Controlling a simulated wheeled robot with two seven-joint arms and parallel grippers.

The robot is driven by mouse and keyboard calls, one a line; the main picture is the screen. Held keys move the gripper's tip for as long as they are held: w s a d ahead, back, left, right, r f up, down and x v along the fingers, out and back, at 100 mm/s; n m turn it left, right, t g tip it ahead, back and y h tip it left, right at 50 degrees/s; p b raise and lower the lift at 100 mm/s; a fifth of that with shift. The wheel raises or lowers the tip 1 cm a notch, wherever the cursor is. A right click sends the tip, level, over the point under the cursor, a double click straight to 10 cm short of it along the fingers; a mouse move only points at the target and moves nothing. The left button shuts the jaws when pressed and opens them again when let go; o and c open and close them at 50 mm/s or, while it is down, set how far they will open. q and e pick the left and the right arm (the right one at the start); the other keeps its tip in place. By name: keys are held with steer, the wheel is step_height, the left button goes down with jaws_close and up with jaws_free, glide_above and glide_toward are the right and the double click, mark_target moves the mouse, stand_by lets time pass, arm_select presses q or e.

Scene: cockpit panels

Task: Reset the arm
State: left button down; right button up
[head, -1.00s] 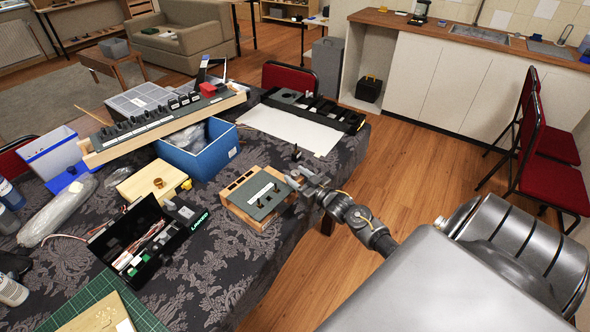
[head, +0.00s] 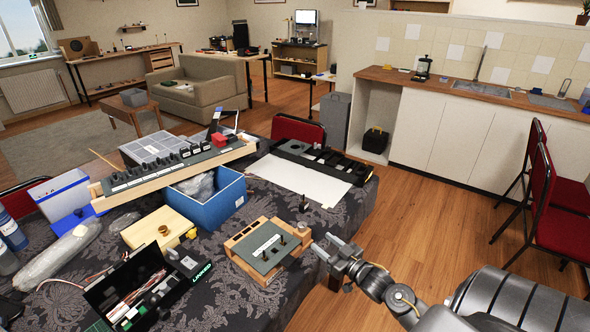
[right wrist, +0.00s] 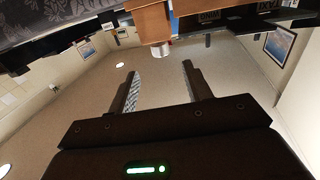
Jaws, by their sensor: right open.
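My right gripper (head: 324,244) is just right of a small wooden panel box (head: 234,253). Its jaws are open and nothing shows between them. In the right wrist view my right gripper (right wrist: 160,72) has its two fingers spread, with wall behind them. The box has a dark grey top plate (head: 262,262) with a white label and small dark upright levers. A wooden part (right wrist: 152,22) with a metal knob shows at the top of the right wrist view, beyond the fingertips. My left gripper is not in view.
A long switch panel (head: 160,182) leans across a blue box (head: 218,204) on the dark patterned table. An open black toolbox (head: 135,285) lies at the front left. White sheets (head: 300,182) lie at the back. Red chairs (head: 560,205) stand at the right above clear wooden floor.

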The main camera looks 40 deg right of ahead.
steer(key=s+f+g+h, duration=0.1)
steer(key=s+f+g, duration=0.4)
steer(key=f, duration=0.9)
steer(key=s+f+g+h, duration=0.25)
steer(key=s+f, duration=0.45)
steer(key=f, duration=0.7)
steer(key=s+a+f+n+g+y, duration=0.1)
steer(key=s+a+f+g, duration=0.25)
steer(key=s+f, duration=0.3)
steer(key=s+a+f+g, duration=0.2)
steer(key=s+a+f, duration=0.2)
steer(key=s+f, duration=0.3)
steer(key=s+a+f+g, duration=0.2)
steer(key=s+a, duration=0.4)
steer(key=s, duration=0.2)
steer(key=s+a+f+g+y, duration=0.1)
steer(key=s+a+f+g, duration=0.1)
steer(key=s+a, duration=0.4)
steer(key=shift+s+f+n, duration=0.35)
steer(key=shift+s+n, duration=0.05)
steer(key=shift+s, duration=0.85)
steer(key=shift+y, duration=0.25)
